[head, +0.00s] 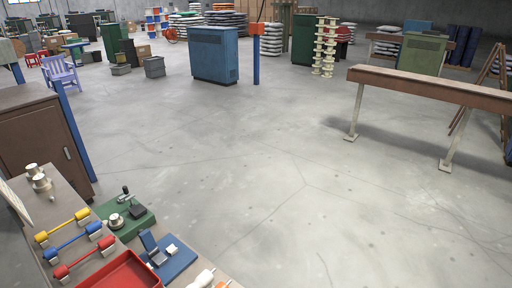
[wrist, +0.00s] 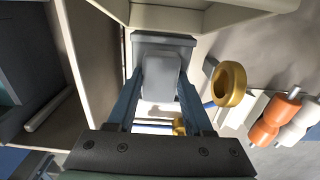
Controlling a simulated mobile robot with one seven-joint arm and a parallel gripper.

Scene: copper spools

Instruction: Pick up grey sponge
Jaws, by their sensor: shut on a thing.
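In the wrist view, a light grey block, the grey sponge (wrist: 161,76), sits between the two blue-grey fingers of my gripper (wrist: 162,92). The fingers are closed against its sides and hide part of it. Pale panels stand close on the left and beyond the fingertips. The gripper and the sponge do not show in the head view.
A gold ring (wrist: 230,84) and orange (wrist: 268,122) and white (wrist: 298,122) spools are right of my gripper. In the head view, the bench at lower left bears a red tray (head: 122,272), a green device (head: 128,215) and coloured spools. Open floor (head: 300,190) lies beyond.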

